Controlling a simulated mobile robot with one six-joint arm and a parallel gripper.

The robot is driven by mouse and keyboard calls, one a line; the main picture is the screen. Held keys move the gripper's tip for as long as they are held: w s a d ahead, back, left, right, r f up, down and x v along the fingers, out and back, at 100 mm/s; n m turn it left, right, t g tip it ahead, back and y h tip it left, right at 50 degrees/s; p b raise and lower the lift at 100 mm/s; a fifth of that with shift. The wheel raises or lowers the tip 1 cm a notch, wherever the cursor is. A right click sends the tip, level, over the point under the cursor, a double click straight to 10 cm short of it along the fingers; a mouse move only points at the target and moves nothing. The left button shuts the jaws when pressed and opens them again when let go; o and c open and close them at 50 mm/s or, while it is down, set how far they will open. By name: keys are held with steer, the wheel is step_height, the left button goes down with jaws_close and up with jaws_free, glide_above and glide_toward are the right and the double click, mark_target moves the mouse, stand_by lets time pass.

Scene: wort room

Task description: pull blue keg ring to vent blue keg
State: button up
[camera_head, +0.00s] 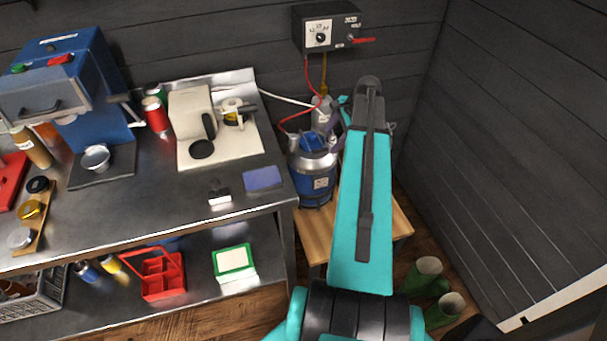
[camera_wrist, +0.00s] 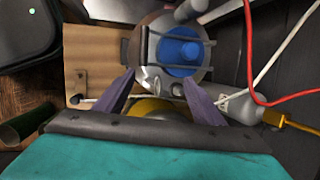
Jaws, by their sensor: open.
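The blue keg (camera_head: 313,185) stands on a small wooden table right of the steel bench, with a metal collar around its top. In the wrist view its blue top (camera_wrist: 180,52) shows inside a grey metal rim, just beyond the fingertips. My gripper (camera_wrist: 160,80) is open, its two dark purple fingers apart with nothing visibly held between them. In the head view my gripper (camera_head: 322,138) is at the keg's top, partly hidden by my arm. A yellow rounded part (camera_wrist: 158,109) shows between the finger bases. I cannot make out the keg's ring clearly.
A control box (camera_head: 328,27) with a red lever hangs on the wall; red and yellow lines run down from it. A grey cylinder (camera_wrist: 240,106) is close right of my fingers. Green tubes (camera_head: 440,310) stand on the floor. The wooden tabletop (camera_wrist: 92,60) has bare room.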

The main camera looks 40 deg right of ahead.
steer(key=shift+r+p, duration=1.95)
steer(key=shift+r, duration=0.9)
